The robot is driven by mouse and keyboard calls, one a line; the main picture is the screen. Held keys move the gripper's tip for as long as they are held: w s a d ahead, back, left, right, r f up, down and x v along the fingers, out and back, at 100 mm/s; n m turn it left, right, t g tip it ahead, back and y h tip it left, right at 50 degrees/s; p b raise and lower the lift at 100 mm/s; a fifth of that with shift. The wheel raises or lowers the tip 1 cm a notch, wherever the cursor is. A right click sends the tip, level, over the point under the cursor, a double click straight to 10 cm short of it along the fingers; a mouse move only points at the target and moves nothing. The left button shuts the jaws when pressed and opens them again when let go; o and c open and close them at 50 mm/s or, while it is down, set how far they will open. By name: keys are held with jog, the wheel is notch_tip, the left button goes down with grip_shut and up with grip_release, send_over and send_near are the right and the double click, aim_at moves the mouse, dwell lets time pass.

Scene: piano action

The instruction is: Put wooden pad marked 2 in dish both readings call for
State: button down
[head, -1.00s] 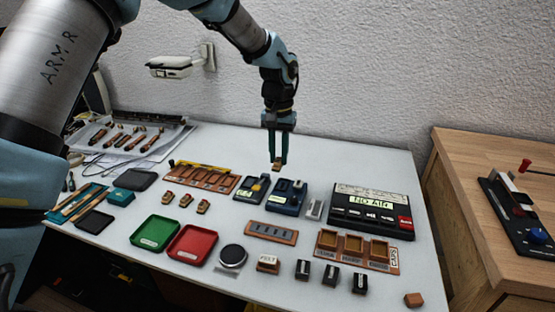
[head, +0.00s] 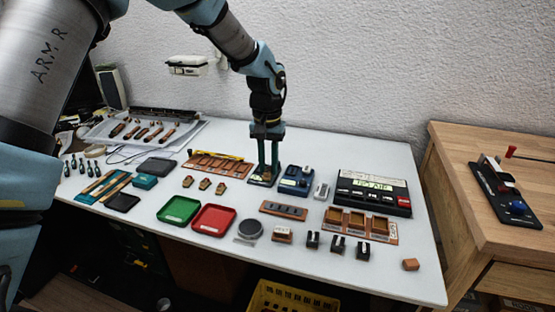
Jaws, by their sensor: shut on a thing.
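My gripper (head: 265,178) is lowered onto the left small tester (head: 254,183) and is shut on a small wooden pad. The fingers mostly hide the pad and the tester, and I cannot tell whether the pad rests on it. A blue tester (head: 296,180) stands just right. The black meter (head: 372,192) has a lit display, too blurred to read surely. The green dish (head: 180,210) and red dish (head: 213,219) lie side by side in front, both empty of pads.
A slotted wooden rack (head: 217,163) is behind left. A grey-slotted strip (head: 284,210), a round dark disc (head: 250,229) and a wooden tray with compartments (head: 358,225) are in front right. Several small black blocks (head: 337,244) line the front. A yellow crate (head: 290,299) is below the table.

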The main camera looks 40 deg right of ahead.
jog(key=w+a+f+n, duration=0.3)
jog(key=w+a+f, duration=0.1)
jog(key=a, duration=1.2)
jog(key=w+a+f+n, duration=0.4)
jog(key=w+a+f, duration=0.1)
jog(key=a, duration=1.2)
jog(key=w+a+f+n, duration=0.3)
jog(key=a+f, duration=0.3)
jog(key=a, duration=1)
jog(key=shift+w+a+f+n, duration=0.3)
jog(key=shift+w+f, duration=0.05)
jog(key=shift+w, duration=0.35)
